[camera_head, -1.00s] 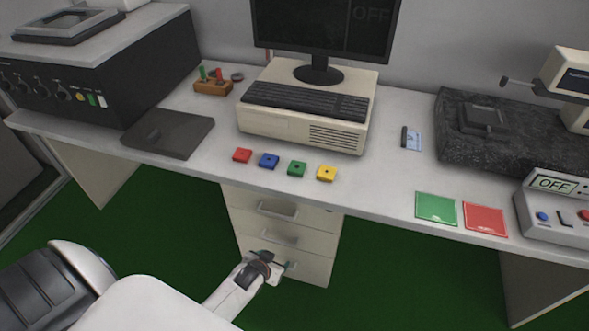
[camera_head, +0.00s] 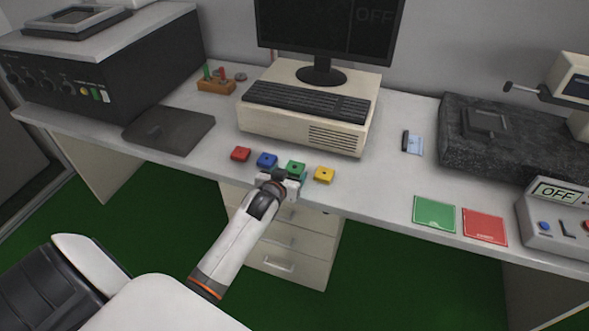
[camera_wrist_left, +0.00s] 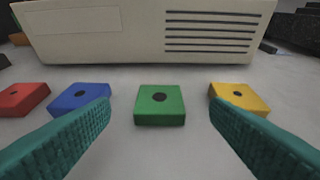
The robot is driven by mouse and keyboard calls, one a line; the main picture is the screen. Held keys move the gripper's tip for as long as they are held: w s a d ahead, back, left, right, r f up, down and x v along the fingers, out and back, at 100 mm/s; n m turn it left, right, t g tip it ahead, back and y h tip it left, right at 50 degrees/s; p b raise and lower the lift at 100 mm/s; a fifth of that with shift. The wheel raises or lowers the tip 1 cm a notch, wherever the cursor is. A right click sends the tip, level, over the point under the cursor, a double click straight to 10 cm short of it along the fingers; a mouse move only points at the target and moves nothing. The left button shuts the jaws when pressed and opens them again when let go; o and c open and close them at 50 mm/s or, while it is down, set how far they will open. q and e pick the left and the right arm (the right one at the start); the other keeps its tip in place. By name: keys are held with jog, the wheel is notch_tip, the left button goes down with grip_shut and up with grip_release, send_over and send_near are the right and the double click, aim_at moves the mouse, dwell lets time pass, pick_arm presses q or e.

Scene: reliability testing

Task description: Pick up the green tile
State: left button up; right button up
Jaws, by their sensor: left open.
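The green tile (camera_head: 295,167) is a small square block with a dark round spot on top. It lies on the desk in a row, between the blue tile (camera_head: 267,160) and the yellow tile (camera_head: 324,175). My left gripper (camera_head: 285,178) is at the desk's front edge, just short of the green tile. In the left wrist view the green tile (camera_wrist_left: 160,106) sits centred ahead, between the two teal fingers of the open left gripper (camera_wrist_left: 160,140), with nothing held. My right gripper is not in view.
A red tile (camera_head: 241,154) lies left of the blue one. The beige computer case (camera_head: 300,125) with its keyboard (camera_head: 307,101) stands behind the row. Flat green (camera_head: 435,214) and red (camera_head: 484,225) squares lie to the right. Drawers (camera_head: 284,240) are under the desk.

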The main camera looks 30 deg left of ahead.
aim_at(295, 168)
pick_arm(q)
jog(key=x, duration=0.4)
jog(key=shift+w+f, duration=0.3)
jog(key=c, duration=1.1)
